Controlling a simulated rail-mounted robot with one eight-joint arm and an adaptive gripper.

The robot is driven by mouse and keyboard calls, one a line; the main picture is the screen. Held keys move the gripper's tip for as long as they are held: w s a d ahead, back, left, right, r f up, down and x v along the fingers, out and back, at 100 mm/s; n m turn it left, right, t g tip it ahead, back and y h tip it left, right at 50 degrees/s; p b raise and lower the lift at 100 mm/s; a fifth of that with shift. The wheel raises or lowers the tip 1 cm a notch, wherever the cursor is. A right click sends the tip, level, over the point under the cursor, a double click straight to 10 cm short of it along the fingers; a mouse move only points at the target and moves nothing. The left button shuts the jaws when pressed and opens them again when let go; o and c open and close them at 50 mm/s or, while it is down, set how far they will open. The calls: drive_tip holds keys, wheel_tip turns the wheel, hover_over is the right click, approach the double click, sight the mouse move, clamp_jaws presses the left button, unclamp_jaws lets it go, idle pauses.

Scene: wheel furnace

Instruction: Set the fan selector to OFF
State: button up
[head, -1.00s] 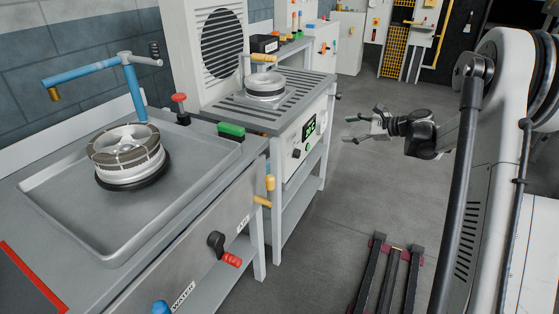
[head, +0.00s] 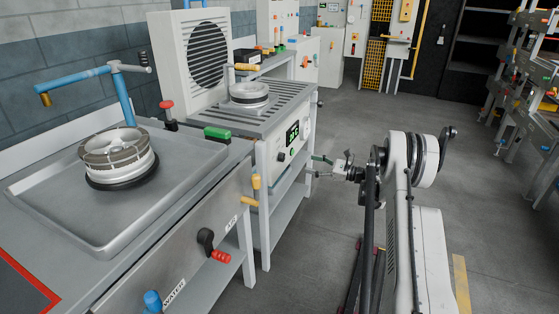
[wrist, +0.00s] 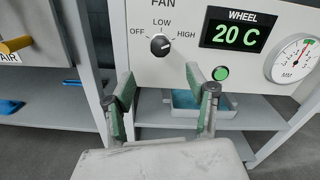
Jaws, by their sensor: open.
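The fan selector (wrist: 160,45) is a black round knob on a white panel in the wrist view. OFF is printed at its left, LOW above it and HIGH at its right. A light mark shows on the knob, but it is too small to tell surely which label it faces. In the head view the selector (head: 281,157) is a small dark knob on the front of the grated stand. My gripper (wrist: 160,74) is open and empty, its green-padded fingers either side of and below the knob, apart from it. It also shows in the head view (head: 311,166), facing the panel.
Right of the selector are a green WHEEL display (wrist: 238,34) reading 20 C, a green button (wrist: 220,73) and an MM dial (wrist: 295,58). A yellow AIR handle (wrist: 15,45) is at left. A shelf with a blue tray (wrist: 187,99) lies below.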

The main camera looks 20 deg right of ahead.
sight(284, 158)
drive_tip(key=b+x, duration=0.2)
drive_tip(key=x, duration=1.1)
drive_tip(key=c, duration=1.1)
drive_tip(key=shift+c, duration=0.2)
